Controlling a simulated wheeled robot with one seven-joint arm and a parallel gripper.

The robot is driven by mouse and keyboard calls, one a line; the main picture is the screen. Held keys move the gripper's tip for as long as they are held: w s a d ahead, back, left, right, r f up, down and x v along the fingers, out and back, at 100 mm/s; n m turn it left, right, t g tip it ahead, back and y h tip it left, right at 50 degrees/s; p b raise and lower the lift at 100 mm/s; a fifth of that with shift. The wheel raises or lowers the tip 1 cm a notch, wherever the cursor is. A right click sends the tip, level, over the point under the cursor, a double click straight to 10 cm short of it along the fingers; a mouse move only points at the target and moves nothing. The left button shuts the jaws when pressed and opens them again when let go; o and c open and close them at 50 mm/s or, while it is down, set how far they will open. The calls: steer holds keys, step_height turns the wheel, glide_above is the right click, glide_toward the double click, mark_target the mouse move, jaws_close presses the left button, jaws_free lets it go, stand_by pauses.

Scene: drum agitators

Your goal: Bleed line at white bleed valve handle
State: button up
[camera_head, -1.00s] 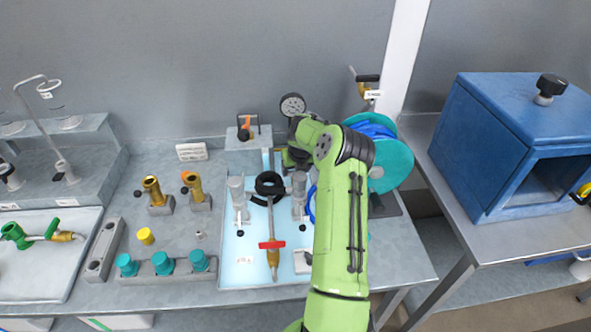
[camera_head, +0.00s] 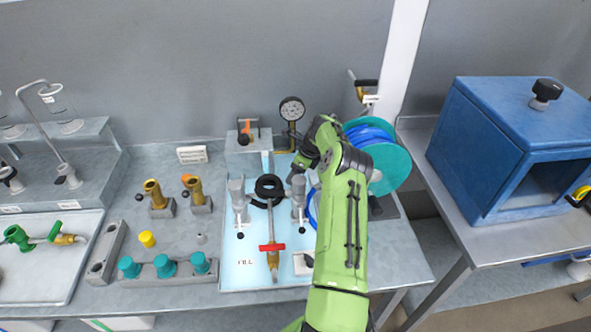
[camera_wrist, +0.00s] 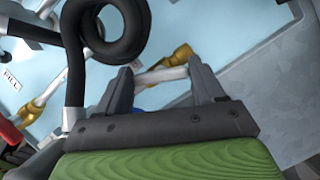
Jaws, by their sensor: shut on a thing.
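In the wrist view, a white bar-shaped handle (camera_wrist: 165,74) with brass fittings (camera_wrist: 180,54) beside it lies between the two fingers of my gripper (camera_wrist: 160,72). The fingers are shut on this white handle, one at each side. In the head view my gripper (camera_head: 299,168) is low over the right back part of the light blue panel (camera_head: 240,278), below the pressure gauge (camera_head: 292,109). The white handle is hidden there behind my gripper and arm.
A black coiled hose (camera_head: 268,187) is close left of my gripper, looming large in the wrist view (camera_wrist: 122,32). A red-handled brass valve (camera_head: 272,247) stands at the panel's front.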

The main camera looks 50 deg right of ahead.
steer(key=shift+n+y, duration=0.4)
steer(key=shift+n, duration=1)
steer(key=shift+n+g, duration=0.4)
steer(key=shift+n, duration=0.2)
steer(key=o, duration=1)
steer(key=shift+o, duration=0.2)
